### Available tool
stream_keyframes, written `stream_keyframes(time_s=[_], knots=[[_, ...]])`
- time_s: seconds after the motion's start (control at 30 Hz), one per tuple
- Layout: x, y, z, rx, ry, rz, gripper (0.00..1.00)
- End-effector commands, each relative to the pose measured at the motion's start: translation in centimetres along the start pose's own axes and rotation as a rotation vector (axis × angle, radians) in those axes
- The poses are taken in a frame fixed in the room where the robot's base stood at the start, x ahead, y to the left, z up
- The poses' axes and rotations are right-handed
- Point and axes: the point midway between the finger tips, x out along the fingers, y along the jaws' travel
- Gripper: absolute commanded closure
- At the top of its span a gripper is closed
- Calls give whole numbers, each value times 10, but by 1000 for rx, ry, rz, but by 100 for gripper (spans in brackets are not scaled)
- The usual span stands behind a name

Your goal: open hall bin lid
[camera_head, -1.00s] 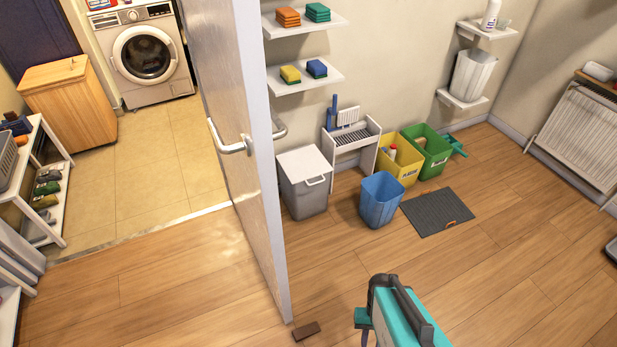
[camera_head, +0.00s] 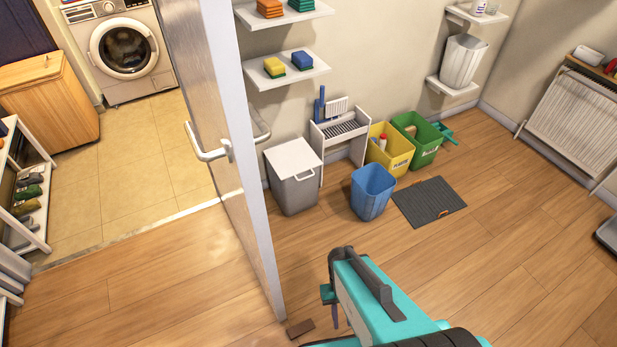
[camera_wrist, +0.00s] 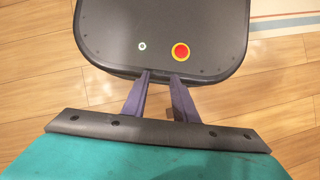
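The grey bin (camera_head: 296,192) stands on the wood floor against the wall, just right of the open door. Its white lid (camera_head: 292,158) lies closed on top, with a light loop handle (camera_head: 305,175) at the front right. In the wrist view, my gripper (camera_wrist: 161,77) has its two purple fingers apart with nothing between them, above my own dark base. In the head view my teal arm is at the lower right, well in front of the bin and not touching it; the fingers are mostly hidden there.
The open door (camera_head: 222,140) stands close to the bin's left. A blue bin (camera_head: 372,192) stands close on its right, by a dark mat (camera_head: 429,202). Yellow (camera_head: 391,150) and green (camera_head: 418,140) crates sit behind. A brown wedge (camera_head: 300,328) lies near the door's foot. Floor in front is clear.

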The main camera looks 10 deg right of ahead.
Motion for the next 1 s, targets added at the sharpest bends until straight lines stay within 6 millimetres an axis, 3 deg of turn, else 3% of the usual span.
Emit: stream_keyframes(time_s=[0.17, 0.37, 0.67, 1.0], knots=[[2, 2, -6, -3, 12, 6, 74], [9, 15, -44, -37, 101, 56, 74], [6, 60, -163, -146, 389, 223, 74], [-38, 103, -293, -325, 728, 456, 74]])
